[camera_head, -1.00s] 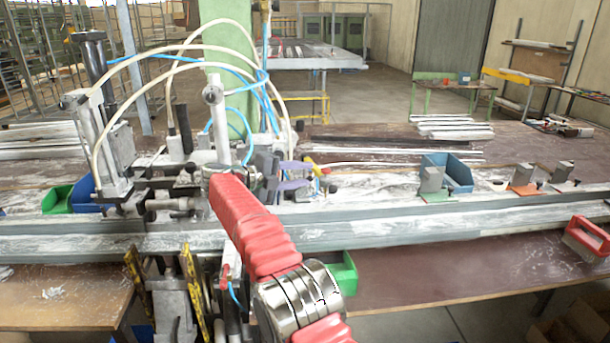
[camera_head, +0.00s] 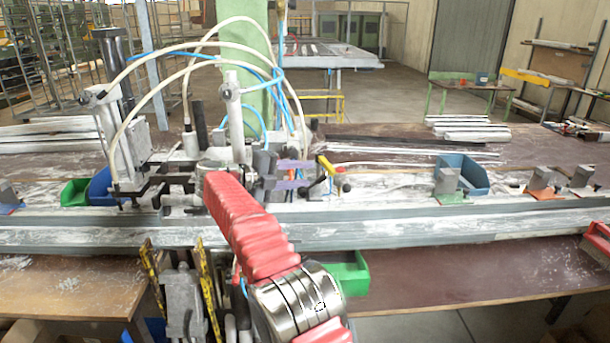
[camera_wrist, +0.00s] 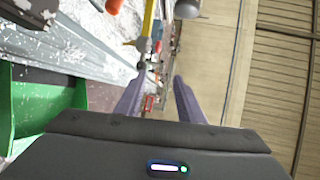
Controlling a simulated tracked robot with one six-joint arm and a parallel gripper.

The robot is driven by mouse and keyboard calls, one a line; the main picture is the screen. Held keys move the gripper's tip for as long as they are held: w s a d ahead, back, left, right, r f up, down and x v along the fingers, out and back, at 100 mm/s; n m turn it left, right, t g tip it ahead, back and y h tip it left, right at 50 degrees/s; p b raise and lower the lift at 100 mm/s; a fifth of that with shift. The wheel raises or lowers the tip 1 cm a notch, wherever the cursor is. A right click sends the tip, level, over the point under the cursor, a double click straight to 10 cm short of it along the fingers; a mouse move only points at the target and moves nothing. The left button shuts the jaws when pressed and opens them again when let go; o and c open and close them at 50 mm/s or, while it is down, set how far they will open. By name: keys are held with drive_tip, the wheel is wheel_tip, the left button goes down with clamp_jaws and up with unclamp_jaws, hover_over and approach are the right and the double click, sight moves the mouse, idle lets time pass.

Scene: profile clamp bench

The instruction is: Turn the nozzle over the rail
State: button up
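My gripper (camera_head: 306,175) is open and empty, its two purple fingers pointing right above the back of the bench's long grey rail (camera_head: 420,227). In the wrist view the fingers (camera_wrist: 158,98) stand apart with nothing between them. A small yellow fitting (camera_head: 326,164) with a black part and a red-orange knob lies just beyond the fingertips; it appears to be the nozzle. A yellow stem, probably the same fitting, shows in the wrist view (camera_wrist: 148,32) ahead of the fingers. I cannot tell whether it touches them. My red-sleeved arm hides part of the rail.
A clamp machine (camera_head: 125,145) with looping white and blue hoses stands left of my gripper. A green bin (camera_head: 350,275) sits below the rail's front edge. A blue bin (camera_head: 470,172) and small metal blocks stand behind the rail at right.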

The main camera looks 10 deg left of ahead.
drive_tip(key=shift+v, duration=1.6)
drive_tip(key=shift+f, duration=0.1)
drive_tip(key=shift+c, duration=0.4)
